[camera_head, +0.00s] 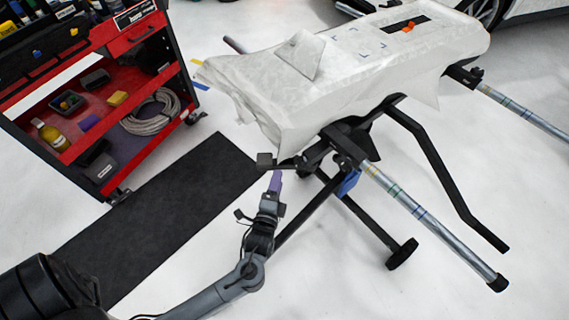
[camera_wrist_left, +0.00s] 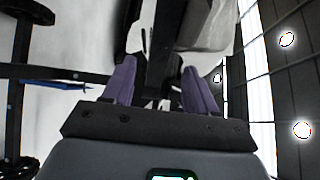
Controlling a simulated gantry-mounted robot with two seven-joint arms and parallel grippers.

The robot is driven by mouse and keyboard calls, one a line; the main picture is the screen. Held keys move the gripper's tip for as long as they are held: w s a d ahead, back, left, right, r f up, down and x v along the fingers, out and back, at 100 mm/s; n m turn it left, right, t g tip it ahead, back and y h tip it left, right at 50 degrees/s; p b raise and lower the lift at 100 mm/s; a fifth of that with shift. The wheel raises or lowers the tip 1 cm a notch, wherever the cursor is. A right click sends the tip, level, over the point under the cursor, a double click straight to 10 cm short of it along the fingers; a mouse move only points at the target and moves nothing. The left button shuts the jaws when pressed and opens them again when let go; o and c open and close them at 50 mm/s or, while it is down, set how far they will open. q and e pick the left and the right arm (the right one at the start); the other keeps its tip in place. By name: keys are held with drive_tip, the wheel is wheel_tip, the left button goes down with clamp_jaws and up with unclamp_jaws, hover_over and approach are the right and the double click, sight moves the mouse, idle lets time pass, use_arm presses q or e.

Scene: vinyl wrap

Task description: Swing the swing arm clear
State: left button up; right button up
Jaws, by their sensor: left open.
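A black stand (camera_head: 428,170) carries a panel wrapped in white vinyl (camera_head: 300,95). A silver bar (camera_head: 415,213) with coloured bands reaches from the stand to the lower right, and a second banded bar (camera_head: 520,112) reaches out at the far right. I cannot tell for certain which part is the swing arm. My left gripper (camera_head: 275,182) is just below a black end block (camera_head: 265,160) at the stand's near left corner. In the left wrist view its purple fingers (camera_wrist_left: 160,85) are apart, with a dark bar (camera_wrist_left: 162,45) ahead between them; contact is unclear. My right gripper is not in view.
A red tool cart (camera_head: 90,90) with bottles, boxes and a coiled hose stands at the left. A black mat (camera_head: 165,205) lies beside it. A car (camera_head: 520,20) is at the top right. The floor at the lower right is clear.

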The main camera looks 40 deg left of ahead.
sight(284, 168)
use_arm(q)
drive_tip(key=w, duration=0.1)
drive_tip(key=w+b, duration=0.1)
drive_tip(key=w, duration=0.1)
drive_tip(key=shift+w+d+f, duration=0.15)
drive_tip(key=shift+w+f, duration=0.05)
drive_tip(key=shift+w, duration=0.05)
drive_tip(key=w+a+b, duration=0.2)
drive_tip(key=w+a, duration=0.1)
drive_tip(key=shift+w+r, duration=0.15)
drive_tip(key=shift+w+d, duration=0.2)
drive_tip(key=shift+w, duration=0.25)
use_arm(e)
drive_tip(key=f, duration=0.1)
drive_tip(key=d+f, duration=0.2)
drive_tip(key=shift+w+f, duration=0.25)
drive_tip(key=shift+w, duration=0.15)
use_arm(q)
drive_tip(key=shift+s+a, duration=0.1)
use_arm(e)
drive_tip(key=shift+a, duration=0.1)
use_arm(q)
drive_tip(key=shift+c, duration=0.9)
clamp_jaws()
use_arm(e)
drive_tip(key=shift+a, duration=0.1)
